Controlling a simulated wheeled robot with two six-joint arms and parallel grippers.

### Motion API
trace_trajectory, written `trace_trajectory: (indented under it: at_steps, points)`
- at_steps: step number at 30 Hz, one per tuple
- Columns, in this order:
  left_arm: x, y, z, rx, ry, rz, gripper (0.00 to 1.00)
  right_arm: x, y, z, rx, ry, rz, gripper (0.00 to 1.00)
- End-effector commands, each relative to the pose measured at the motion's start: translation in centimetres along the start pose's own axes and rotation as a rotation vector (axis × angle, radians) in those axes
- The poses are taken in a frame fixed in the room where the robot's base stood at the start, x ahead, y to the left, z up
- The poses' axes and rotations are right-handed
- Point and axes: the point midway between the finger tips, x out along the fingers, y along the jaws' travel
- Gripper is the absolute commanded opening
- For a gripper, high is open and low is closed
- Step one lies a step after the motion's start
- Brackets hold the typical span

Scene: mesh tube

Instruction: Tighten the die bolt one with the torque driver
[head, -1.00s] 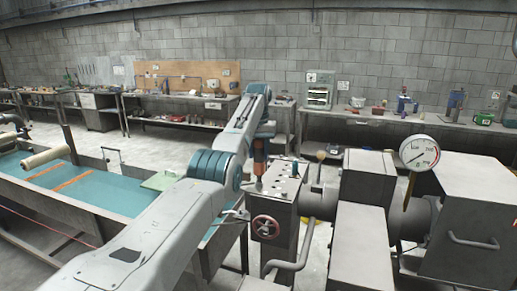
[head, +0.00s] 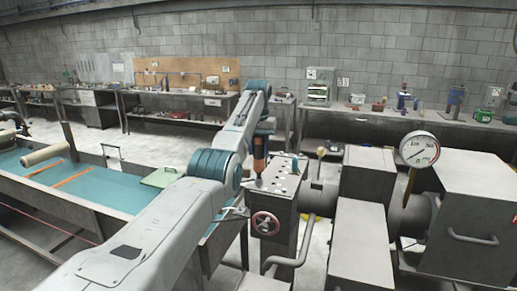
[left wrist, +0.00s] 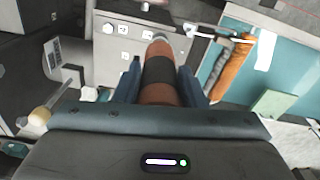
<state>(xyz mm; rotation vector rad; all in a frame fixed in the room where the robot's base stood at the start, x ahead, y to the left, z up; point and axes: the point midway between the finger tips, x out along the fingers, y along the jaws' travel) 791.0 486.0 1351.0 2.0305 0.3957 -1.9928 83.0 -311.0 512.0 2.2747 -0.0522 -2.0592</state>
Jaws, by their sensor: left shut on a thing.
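The torque driver (head: 260,152), orange-brown with a dark band, is held roughly upright over the grey die block (head: 283,203). My left gripper (left wrist: 160,82) is shut on the torque driver (left wrist: 159,72). In the left wrist view the driver's narrow metal tip points at the far edge of the die's top face (left wrist: 118,62). Several small pale bolt heads (left wrist: 123,30) show on that face. I cannot tell which is bolt one, or whether the tip touches a bolt. My right gripper is not in view.
A red handwheel (head: 265,224) is on the die block's front. A ball-topped lever (head: 321,153), pressure gauge (head: 419,149) and grey machine housings stand to the right. A teal-topped table (head: 105,200) with a green pad (head: 160,178) lies left.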

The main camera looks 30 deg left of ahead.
Motion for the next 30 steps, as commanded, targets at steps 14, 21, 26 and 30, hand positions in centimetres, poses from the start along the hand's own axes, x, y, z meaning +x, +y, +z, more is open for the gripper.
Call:
trace_trajectory:
  at_steps: [14, 21, 26, 30]
  points:
    - [-0.16, -0.02, -0.03, 0.000, 0.003, 0.001, 0.10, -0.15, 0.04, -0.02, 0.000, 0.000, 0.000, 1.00]
    - [-0.03, -0.02, -0.03, 0.000, 0.002, 0.000, 0.10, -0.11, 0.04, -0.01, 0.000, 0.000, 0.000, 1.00]
    - [0.17, -0.02, -0.02, 0.000, 0.002, 0.000, 0.10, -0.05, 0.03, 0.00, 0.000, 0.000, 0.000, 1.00]
    - [0.32, -0.03, -0.02, 0.000, 0.002, 0.000, 0.10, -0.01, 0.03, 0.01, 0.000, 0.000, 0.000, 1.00]
